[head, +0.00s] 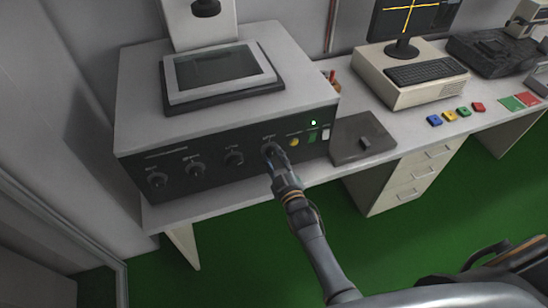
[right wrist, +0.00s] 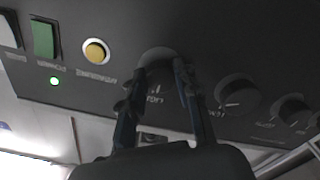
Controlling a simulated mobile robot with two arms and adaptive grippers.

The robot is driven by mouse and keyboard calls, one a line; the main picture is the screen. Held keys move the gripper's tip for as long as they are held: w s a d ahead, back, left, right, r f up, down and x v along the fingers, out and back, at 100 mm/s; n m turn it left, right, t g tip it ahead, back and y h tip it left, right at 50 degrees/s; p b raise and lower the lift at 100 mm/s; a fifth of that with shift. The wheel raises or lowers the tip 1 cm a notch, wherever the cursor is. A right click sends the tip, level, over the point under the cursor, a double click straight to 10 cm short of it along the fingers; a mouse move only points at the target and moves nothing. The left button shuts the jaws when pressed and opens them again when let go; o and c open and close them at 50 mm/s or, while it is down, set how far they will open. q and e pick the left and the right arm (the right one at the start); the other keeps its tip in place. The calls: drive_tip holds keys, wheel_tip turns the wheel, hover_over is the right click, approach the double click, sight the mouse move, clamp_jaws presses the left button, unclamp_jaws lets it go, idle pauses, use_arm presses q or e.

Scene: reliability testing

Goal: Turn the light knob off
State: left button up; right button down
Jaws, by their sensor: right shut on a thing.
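The light knob (head: 268,147) is the rightmost of the dark round knobs on the black front panel (head: 215,165) of a large grey machine. In the right wrist view the knob (right wrist: 158,54) shows between my fingers, with an upside-down label beside it that seems to read "LIGHT". My right gripper (head: 276,157) reaches the panel from below. In the right wrist view its two fingers (right wrist: 160,72) are shut on the knob's sides. The fingers hide part of the knob, and I cannot tell its pointer's setting. My left gripper is not in view.
More knobs (head: 234,158) sit left of the light knob. A yellow button (head: 294,142), a green switch (head: 312,137), a white switch (head: 326,133) and a lit green lamp (head: 313,123) are to its right. A dark plate (head: 362,142) lies on the desk beside the machine.

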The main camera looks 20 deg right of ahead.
drive_tip(key=shift+f, duration=0.15)
drive_tip(key=c, duration=1)
unclamp_jaws()
drive_tip(key=s, duration=1.2)
drive_tip(key=shift+d, duration=0.2)
